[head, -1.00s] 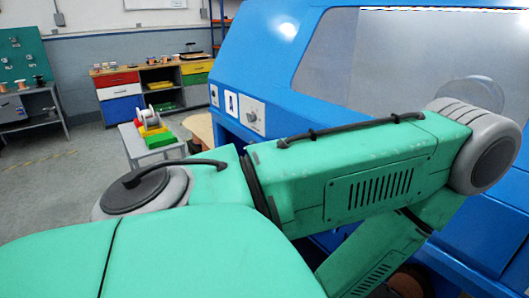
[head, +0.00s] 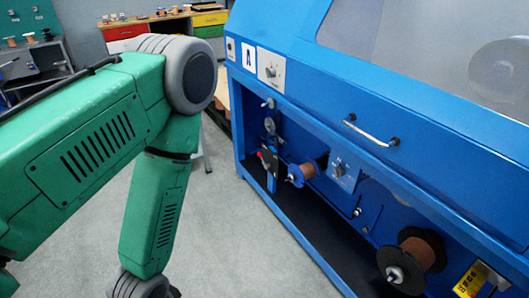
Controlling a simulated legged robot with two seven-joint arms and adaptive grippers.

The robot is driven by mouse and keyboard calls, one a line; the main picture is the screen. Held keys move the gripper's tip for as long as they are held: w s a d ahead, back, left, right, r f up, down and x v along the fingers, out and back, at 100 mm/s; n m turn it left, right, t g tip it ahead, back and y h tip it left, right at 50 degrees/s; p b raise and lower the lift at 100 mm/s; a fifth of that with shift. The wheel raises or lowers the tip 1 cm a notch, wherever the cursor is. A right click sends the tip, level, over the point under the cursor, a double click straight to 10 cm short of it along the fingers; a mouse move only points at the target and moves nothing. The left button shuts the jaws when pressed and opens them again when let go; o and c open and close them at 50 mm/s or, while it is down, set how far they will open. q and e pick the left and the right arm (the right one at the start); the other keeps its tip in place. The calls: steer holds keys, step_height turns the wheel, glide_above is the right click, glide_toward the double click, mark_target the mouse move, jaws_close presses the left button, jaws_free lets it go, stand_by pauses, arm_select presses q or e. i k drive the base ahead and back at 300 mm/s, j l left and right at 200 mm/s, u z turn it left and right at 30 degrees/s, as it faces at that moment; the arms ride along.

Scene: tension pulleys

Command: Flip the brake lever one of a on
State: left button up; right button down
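The blue machine (head: 385,95) marked with a letter A sign (head: 249,58) fills the right side of the head view. Under its hood is an open bay with a small mechanism (head: 270,168) that has a red knob (head: 260,155). A copper-coloured spool (head: 307,170) sits just right of it. I cannot tell which part is brake lever one. My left arm comes in from the left and bends down, left of the machine and apart from the bay. Its gripper is outside the frame, and my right gripper is not in view.
A larger copper spool (head: 420,255) and a yellow label (head: 468,280) are at the bay's lower right. A silver handle (head: 370,133) sticks out from the hood. A switch panel (head: 271,68) is beside the sign. Grey floor (head: 245,260) is free before the machine.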

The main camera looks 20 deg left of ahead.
mark_target(267, 166)
steer(key=u, duration=0.7)
steer(key=i+j+z, duration=0.1)
steer(key=i+j, duration=0.2)
steer(key=i+j+z, duration=0.1)
steer(key=i+j, duration=0.2)
steer(key=i+j+z, duration=0.1)
steer(key=i+j, duration=0.25)
steer(key=i+j+z, duration=0.1)
steer(key=i+j, duration=0.2)
steer(key=i+j+z, duration=0.1)
steer(key=i+j, duration=0.15)
steer(key=j, duration=0.2)
steer(key=i+j+z, duration=0.1)
steer(key=i+j, duration=0.2)
steer(key=i+j+z, duration=0.1)
steer(key=i+j, duration=0.15)
steer(key=j, duration=0.25)
steer(key=i+j+z, duration=0.1)
steer(key=j, duration=0.35)
steer(key=i, duration=0.1)
